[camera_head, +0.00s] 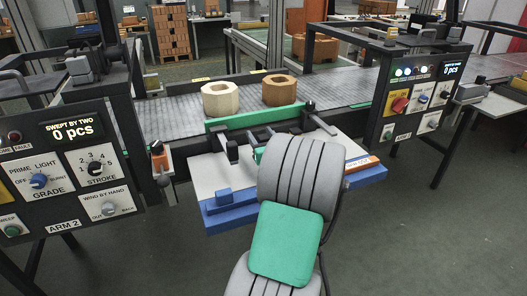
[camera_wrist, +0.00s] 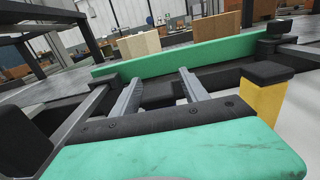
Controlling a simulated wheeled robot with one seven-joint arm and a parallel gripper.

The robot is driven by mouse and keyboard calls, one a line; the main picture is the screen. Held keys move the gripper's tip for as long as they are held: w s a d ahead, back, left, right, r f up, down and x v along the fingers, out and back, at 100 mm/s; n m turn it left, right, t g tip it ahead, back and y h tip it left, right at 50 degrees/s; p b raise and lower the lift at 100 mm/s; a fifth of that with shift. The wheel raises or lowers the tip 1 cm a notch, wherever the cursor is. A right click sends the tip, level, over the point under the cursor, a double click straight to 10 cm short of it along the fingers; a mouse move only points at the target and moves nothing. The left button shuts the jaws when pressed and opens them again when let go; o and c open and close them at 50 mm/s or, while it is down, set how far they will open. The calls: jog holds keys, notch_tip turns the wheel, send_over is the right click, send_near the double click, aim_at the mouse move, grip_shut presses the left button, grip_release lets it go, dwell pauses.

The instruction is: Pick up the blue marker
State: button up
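I cannot make out a blue marker for certain in either view. A small blue block (camera_head: 223,196) stands near the front left of the white-topped blue tray (camera_head: 213,221) in the head view; I cannot tell whether it is the marker. In the head view my grey and green arm hides most of the gripper and the middle of the tray.
Behind the green bar (camera_head: 238,119) a conveyor (camera_head: 175,117) carries a cream hexagonal ring (camera_head: 220,107) and a brown one (camera_head: 279,98). Control panels (camera_head: 70,181) flank it. A black-capped yellow post (camera_wrist: 263,103) stands close right of my fingers.

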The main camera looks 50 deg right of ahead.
grip_shut()
dwell(0.3)
jog(key=shift+r, duration=0.1)
notch_tip(320, 180, up, 10)
jog(key=p, duration=0.3)
